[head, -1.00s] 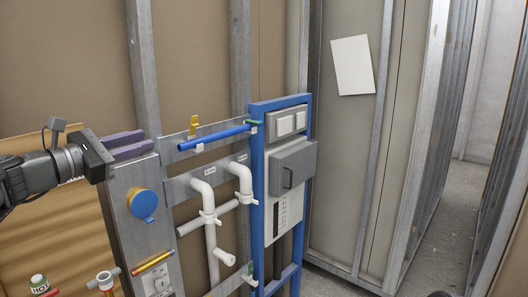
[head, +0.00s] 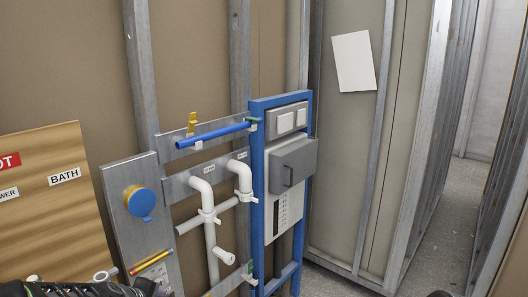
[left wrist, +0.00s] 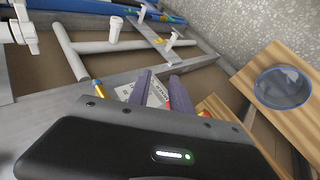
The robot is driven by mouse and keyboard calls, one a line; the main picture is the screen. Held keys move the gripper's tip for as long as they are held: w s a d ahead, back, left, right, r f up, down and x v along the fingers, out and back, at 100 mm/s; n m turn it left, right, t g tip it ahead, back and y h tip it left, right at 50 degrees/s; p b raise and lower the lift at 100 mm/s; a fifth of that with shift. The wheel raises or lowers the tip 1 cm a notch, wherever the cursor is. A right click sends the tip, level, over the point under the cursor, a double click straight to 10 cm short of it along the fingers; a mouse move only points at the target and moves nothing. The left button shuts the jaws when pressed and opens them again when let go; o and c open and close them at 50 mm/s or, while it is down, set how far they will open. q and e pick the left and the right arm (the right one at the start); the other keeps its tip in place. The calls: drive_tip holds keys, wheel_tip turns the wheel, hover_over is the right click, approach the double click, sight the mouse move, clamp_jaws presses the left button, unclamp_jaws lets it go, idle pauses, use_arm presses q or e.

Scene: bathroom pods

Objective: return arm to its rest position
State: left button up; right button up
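My left arm (head: 75,289) shows only as a dark strip along the bottom left edge of the head view. Its gripper fingers cannot be made out there. In the left wrist view my left gripper (left wrist: 160,80) has two purple fingers with a gap between them and nothing held. Beyond the fingers lies the grey metal panel (left wrist: 118,78) with a pale plate. My right gripper is in neither view.
The blue frame (head: 258,190) with its grey box (head: 292,165), white pipes (head: 210,235) and blue pipe (head: 213,136) stand along the wall. A wooden board (head: 50,225) labelled BATH is at left. Open floor (head: 445,230) shows at right.

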use_arm(q)
drive_tip(key=s+d+f+m+g, duration=0.1)
drive_tip(key=s+d+f+m, duration=0.1)
drive_tip(key=s+d+f, duration=0.3)
drive_tip(key=s+d+f+m+g, duration=0.1)
drive_tip(key=s+f+m, duration=0.15)
drive_tip(key=f, duration=0.45)
drive_tip(key=s+d+f+m+g, duration=0.2)
drive_tip(key=s+d+f, duration=0.3)
drive_tip(key=s, duration=0.4)
drive_tip(key=s+d+f+m+g+h, duration=0.1)
drive_tip(key=s+d+f, duration=0.4)
drive_tip(key=s, duration=0.5)
drive_tip(key=s+d+f+m+g+h, duration=0.1)
drive_tip(key=s+d+f+m+g, duration=0.2)
drive_tip(key=s, duration=0.6)
drive_tip(key=shift+s+d+f+m+b, duration=0.2)
drive_tip(key=shift+d+f+m+b, duration=0.25)
drive_tip(key=shift+d+f+m, duration=0.45)
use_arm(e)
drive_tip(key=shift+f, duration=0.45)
use_arm(q)
drive_tip(key=shift+d, duration=0.1)
drive_tip(key=shift+f, duration=0.1)
